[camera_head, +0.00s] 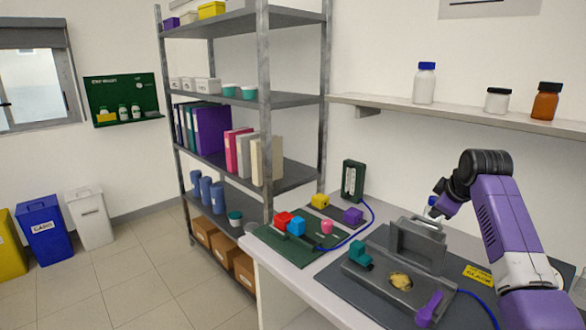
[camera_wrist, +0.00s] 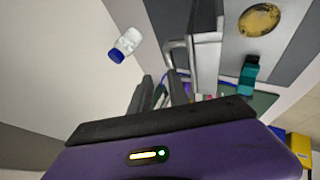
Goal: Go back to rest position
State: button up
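The grey membrane rig (camera_head: 375,285) sits on a dark mat, its lid (camera_head: 418,243) standing up. A yellowish disc (camera_head: 400,281) lies in its base; the disc also shows in the wrist view (camera_wrist: 259,19). A teal clamp piece (camera_head: 360,255) and a purple one (camera_head: 428,309) are at the base's sides. My gripper (camera_head: 436,207) is just above and behind the raised lid. In the wrist view its two fingers (camera_wrist: 160,92) are apart with nothing seen between them. Contact with the lid cannot be told. A white bottle with a blue cap (camera_wrist: 125,44) is near the fingers.
A green mat (camera_head: 285,247) with coloured blocks (camera_head: 296,226) lies to the left. A dark green device (camera_head: 353,180) with a blue cable stands behind it. A wall shelf (camera_head: 460,115) with bottles is above. A metal rack (camera_head: 265,110) stands left of the bench.

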notch_tip(320, 180, up, 7)
jog(key=w+m+t+h, duration=0.1)
jog(key=w+m+t, duration=0.1)
jog(key=w+t, duration=0.1)
jog(key=s+a+f+m+t, duration=0.2)
jog(key=a+t, duration=0.1)
jog(key=shift+a+f+t, duration=0.15)
jog(key=shift+f+t, duration=0.15)
jog(key=s+a+f+m+t, duration=0.2)
jog(key=s+a+f, duration=0.45)
jog(key=s, duration=0.35)
jog(key=s+a+f+m+t, duration=0.2)
jog(key=s+a+f, duration=0.45)
jog(key=s, duration=0.35)
jog(key=s+a+f+g+y, duration=0.1)
jog(key=s+a+f, duration=0.1)
jog(key=s, duration=1.2)
jog(key=s+a+f+g+y, duration=0.1)
jog(key=s+a, duration=0.3)
jog(key=s, duration=1.1)
jog(key=s+a+f+g+y, duration=0.1)
jog(key=s+a+f+g, duration=0.1)
jog(key=s, duration=1.2)
jog(key=shift+s+a+f, duration=0.25)
jog(key=shift+a+f, duration=0.1)
jog(key=shift+a, duration=0.35)
